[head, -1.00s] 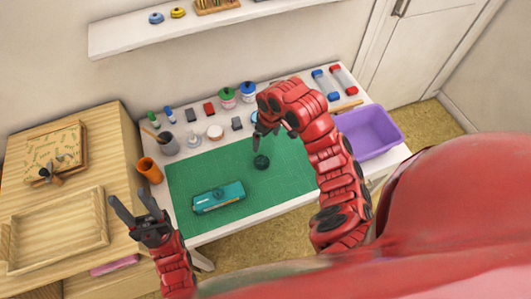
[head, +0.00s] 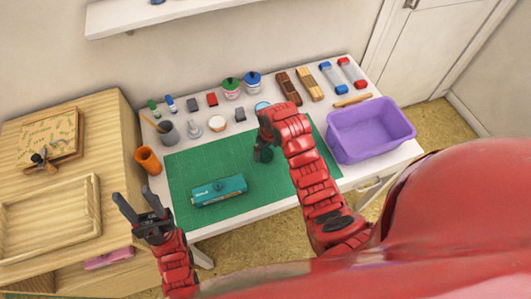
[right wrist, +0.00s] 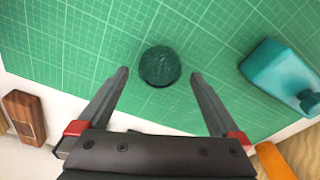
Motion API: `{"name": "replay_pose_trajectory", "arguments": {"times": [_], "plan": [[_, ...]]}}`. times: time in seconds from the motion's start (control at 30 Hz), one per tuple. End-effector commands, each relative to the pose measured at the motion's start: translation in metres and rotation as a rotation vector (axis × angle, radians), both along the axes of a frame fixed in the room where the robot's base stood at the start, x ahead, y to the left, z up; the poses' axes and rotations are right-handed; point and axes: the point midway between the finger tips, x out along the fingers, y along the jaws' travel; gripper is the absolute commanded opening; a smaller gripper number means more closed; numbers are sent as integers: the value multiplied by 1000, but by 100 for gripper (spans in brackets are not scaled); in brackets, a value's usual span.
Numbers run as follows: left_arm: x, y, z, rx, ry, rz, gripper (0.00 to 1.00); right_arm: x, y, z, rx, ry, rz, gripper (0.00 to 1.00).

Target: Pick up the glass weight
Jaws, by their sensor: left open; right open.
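The glass weight (right wrist: 159,66) is a dark green round dome on the green cutting mat (head: 190,166). In the right wrist view it lies just beyond and between the open fingertips of my right gripper (right wrist: 159,78), not gripped. In the head view the weight (head: 265,155) shows partly, under my right gripper (head: 258,147), which hides some of it. My left gripper (head: 138,205) is open and empty, near the front left of the table, beside the wooden cabinet.
A teal box (head: 219,190) with a dark knob lies on the mat to the left of the weight. A purple bin (head: 370,130) stands at the right. Cups, jars, inkpads and wooden blocks line the back and left. The mat's middle is clear.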

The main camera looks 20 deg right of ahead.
Motion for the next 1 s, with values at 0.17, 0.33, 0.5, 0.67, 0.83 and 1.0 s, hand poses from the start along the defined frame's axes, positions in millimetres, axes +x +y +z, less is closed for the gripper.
{"name": "replay_pose_trajectory", "arguments": {"times": [0.17,0.33,0.5,0.67,0.83,1.0], "plan": [[0,0,11,0,0,0,50,2,1,-17,0,1,0,100],[0,0,12,0,0,0,50,3,2,-24,-1,-1,2,100],[0,0,11,0,0,0,50,3,2,-24,0,-2,1,100],[0,0,11,0,0,0,50,3,2,-24,0,-2,1,75],[0,0,11,0,0,0,50,3,2,-24,0,-2,1,44],[0,0,11,0,0,0,50,3,2,-24,0,-2,1,14]]}}
